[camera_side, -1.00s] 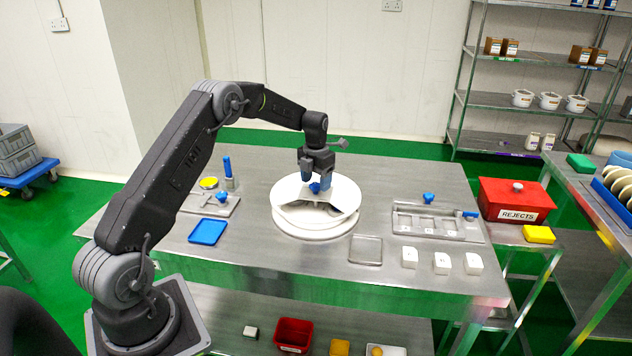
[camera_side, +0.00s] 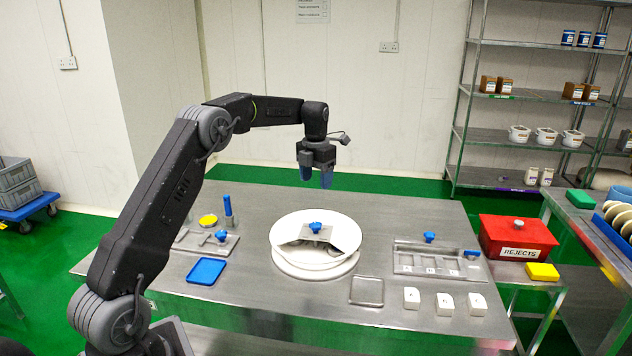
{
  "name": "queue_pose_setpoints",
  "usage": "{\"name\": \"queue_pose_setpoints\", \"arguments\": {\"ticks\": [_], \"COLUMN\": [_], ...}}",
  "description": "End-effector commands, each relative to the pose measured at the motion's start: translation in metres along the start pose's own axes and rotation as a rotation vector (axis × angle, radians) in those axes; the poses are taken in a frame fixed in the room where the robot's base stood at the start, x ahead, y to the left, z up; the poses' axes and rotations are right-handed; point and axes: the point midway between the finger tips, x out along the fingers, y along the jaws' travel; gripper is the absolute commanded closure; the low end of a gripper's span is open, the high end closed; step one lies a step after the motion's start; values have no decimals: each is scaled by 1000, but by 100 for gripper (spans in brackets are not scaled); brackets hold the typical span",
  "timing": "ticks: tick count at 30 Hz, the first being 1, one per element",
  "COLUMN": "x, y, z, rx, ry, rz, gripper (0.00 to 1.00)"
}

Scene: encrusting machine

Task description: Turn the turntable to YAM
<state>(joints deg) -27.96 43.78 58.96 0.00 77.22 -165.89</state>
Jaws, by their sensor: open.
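The white round turntable (camera_side: 289,228) stands in the middle of the steel table. A grey angled piece with a blue knob (camera_side: 316,227) sits on its top, with sloping sides towards the front. No YAM label can be read on it from this view. My gripper (camera_side: 317,180) is above and behind the turntable, pointing down with blue fingertips. It is open and empty, clear of the knob.
A grey fixture with a blue handle (camera_side: 228,212), a yellow disc (camera_side: 208,220) and a blue tray (camera_side: 206,271) lie left. Right are a grey slotted fixture (camera_side: 435,273), a flat grey plate (camera_side: 367,291), white blocks (camera_side: 444,304) and a red REJECTS bin (camera_side: 517,238).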

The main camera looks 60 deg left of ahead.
Motion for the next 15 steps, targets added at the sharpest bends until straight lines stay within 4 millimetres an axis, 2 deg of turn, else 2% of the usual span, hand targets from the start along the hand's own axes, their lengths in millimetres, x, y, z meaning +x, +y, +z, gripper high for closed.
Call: {"name": "queue_pose_setpoints", "arguments": {"ticks": [4,7,15], "x": [0,0,1], "y": [0,0,-1], "z": [0,0,-1], "rx": [8,87,516], "ry": [0,0,0], "rz": [0,0,0], "gripper": [36,36,36]}}
